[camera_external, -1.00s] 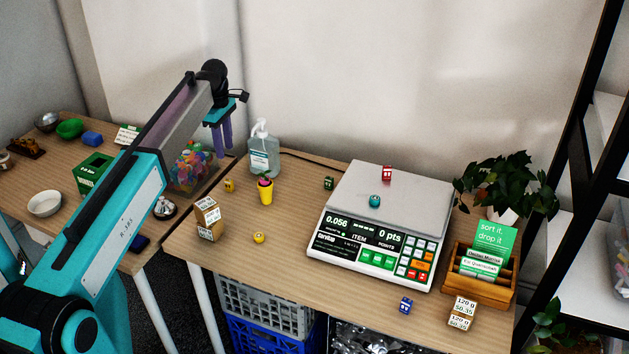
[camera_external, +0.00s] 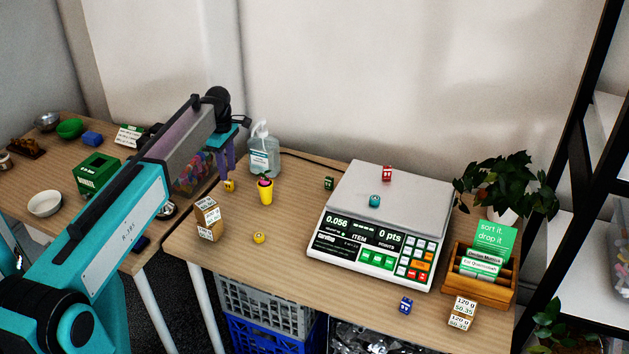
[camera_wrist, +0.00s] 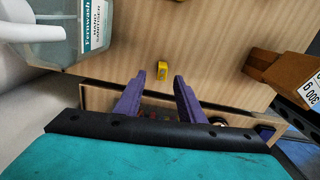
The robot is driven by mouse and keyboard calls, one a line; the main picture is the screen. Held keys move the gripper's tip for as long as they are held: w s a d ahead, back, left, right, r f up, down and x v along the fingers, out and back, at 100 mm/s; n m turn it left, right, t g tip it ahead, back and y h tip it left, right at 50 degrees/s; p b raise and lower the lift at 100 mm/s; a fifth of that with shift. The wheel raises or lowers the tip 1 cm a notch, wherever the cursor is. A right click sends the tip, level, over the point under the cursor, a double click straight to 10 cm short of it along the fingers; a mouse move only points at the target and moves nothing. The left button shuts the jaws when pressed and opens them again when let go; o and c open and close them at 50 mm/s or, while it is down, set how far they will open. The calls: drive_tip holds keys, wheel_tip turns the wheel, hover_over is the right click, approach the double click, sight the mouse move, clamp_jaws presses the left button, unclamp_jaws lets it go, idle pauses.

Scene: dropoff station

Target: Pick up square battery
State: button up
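A small yellow square block (camera_external: 229,186), which looks like a square battery, stands near the table's left back edge. In the wrist view the yellow block (camera_wrist: 162,71) is just beyond my fingertips, roughly centred between them and not touching. My gripper (camera_external: 229,162) is above and close to it, with purple fingers pointing down. In the wrist view my gripper (camera_wrist: 160,82) is open and empty. Other small square blocks are a green one (camera_external: 329,183), a red one (camera_external: 387,174) on the scale and a blue one (camera_external: 406,305) at the front.
A sanitizer bottle (camera_external: 265,152) and a yellow pot (camera_external: 265,190) stand right of my gripper. Stacked labelled boxes (camera_external: 208,218) stand in front of it. A round yellow piece (camera_external: 259,238) lies nearby. The scale (camera_external: 345,250) fills the right. A clear bin (camera_external: 190,178) is at the left.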

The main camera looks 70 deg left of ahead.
sight(229, 185)
drive_tip(key=shift+f, duration=0.1)
drive_tip(key=shift+s+d+f+p, duration=0.15)
drive_tip(key=shift+f+p, duration=0.65)
drive_tip(key=shift+f, duration=1.7)
clamp_jaws()
